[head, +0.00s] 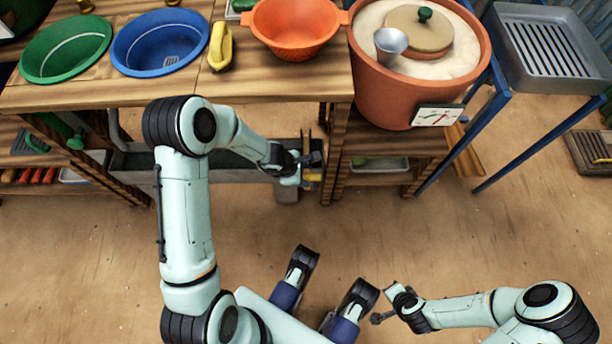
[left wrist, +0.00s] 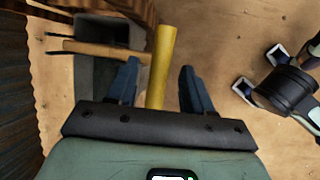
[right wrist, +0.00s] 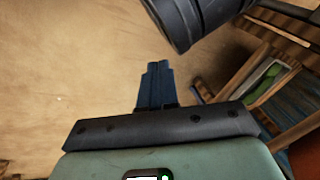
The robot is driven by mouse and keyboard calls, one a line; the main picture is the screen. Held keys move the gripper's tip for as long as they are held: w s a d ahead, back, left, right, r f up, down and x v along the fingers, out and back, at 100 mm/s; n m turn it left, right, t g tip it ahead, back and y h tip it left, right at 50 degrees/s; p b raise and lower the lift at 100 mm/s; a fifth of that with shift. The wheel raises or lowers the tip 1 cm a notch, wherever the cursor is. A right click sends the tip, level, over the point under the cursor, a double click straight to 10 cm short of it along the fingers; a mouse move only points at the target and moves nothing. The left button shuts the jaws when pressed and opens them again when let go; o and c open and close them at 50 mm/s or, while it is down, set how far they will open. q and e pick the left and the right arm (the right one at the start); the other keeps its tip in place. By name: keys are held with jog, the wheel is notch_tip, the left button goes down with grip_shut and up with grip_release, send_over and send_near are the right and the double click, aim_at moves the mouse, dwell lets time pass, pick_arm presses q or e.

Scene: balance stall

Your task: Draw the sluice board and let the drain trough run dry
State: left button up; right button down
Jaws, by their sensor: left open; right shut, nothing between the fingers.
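The drain trough (head: 215,160) is a long grey channel under the wooden table. Its end also shows in the left wrist view (left wrist: 97,82). A thin wooden piece (left wrist: 88,48) lies across it there; I cannot tell whether this is the sluice board. A yellow bar-shaped handle (left wrist: 162,55) stands between the parted fingers of my left gripper (left wrist: 160,72). The fingers are apart from it. In the head view the left gripper (head: 311,165) is at the trough's right end, partly hiding the handle. My right gripper (right wrist: 157,82) is shut and empty, above bare floor.
On the table stand a green basin (head: 66,47), a blue basin (head: 160,43), an orange colander (head: 296,28) and a yellow-handled item (head: 221,46). A terracotta pot (head: 385,90) with a dial stands right of them. Table legs flank the trough. The floor in front is clear.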

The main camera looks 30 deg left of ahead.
pick_arm(q)
jog(key=shift+w+d+f+b, duration=0.15)
jog(key=shift+w+f+b, duration=0.15)
jog(key=shift+f, duration=0.35)
pick_arm(e)
jog(key=shift+s+d+f, duration=0.15)
jog(key=shift+s+f, duration=0.1)
jog(key=shift+f, duration=0.2)
jog(key=shift+s+d+f, duration=0.1)
jog(key=shift+s+f, duration=0.1)
jog(key=shift+f, duration=0.2)
pick_arm(q)
jog(key=shift+s, duration=0.1)
jog(key=shift+c, duration=0.4)
